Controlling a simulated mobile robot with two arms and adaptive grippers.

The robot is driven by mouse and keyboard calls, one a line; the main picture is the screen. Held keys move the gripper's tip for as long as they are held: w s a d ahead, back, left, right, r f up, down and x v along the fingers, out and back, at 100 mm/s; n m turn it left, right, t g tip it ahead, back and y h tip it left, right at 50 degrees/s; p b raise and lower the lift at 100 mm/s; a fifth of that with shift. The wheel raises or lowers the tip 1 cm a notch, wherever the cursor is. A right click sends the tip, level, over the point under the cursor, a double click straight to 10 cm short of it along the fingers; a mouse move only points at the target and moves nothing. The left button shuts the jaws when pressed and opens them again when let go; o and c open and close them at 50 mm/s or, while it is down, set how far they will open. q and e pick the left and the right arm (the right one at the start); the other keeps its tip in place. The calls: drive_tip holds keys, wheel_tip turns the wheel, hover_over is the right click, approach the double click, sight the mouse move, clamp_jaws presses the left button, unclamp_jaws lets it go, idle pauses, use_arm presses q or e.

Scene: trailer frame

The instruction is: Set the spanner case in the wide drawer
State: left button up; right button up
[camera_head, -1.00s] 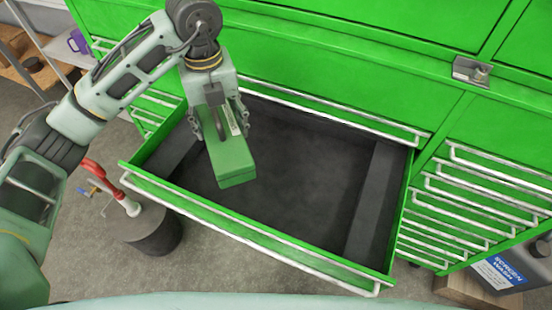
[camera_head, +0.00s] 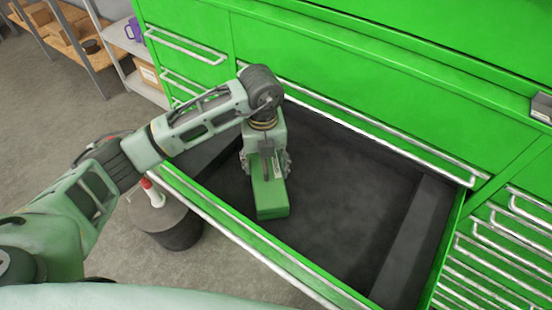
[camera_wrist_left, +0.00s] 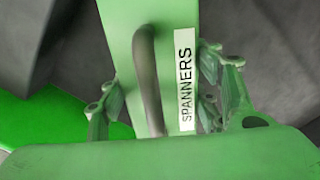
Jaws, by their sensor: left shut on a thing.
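The green spanner case (camera_head: 271,198) is in my left gripper (camera_head: 266,165), inside the outline of the open wide drawer (camera_head: 340,210). The left gripper is shut on the case near its dark handle. In the left wrist view the case (camera_wrist_left: 165,60) shows a white label reading SPANNERS and a dark handle, between the gripper's fingers (camera_wrist_left: 170,100). I cannot tell whether the case touches the drawer's dark floor. The drawer looks otherwise empty. My right gripper is not in view.
The green cabinet (camera_head: 400,80) rises behind the drawer, with several smaller drawers (camera_head: 495,250) at the right. A dark round container (camera_head: 165,222) with a red-and-white item stands left of the drawer. Shelves (camera_head: 85,40) stand at the upper left.

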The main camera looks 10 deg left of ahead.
sight(274, 161)
use_arm(q)
drive_tip(key=shift+f, duration=0.8)
drive_tip(key=shift+w+d+f, duration=0.1)
drive_tip(key=shift+w+f, duration=0.05)
drive_tip(key=shift+w, duration=0.05)
drive_tip(key=w, duration=0.1)
drive_tip(key=w+d+p, duration=0.1)
drive_tip(key=w, duration=0.1)
drive_tip(key=shift+d, duration=0.15)
drive_tip(key=shift+w+d+f+p, duration=0.1)
drive_tip(key=shift+w+p, duration=0.1)
drive_tip(key=shift+p, duration=0.1)
drive_tip(key=shift+f, duration=0.5)
drive_tip(key=shift+f, duration=0.1)
drive_tip(key=o, duration=1.6)
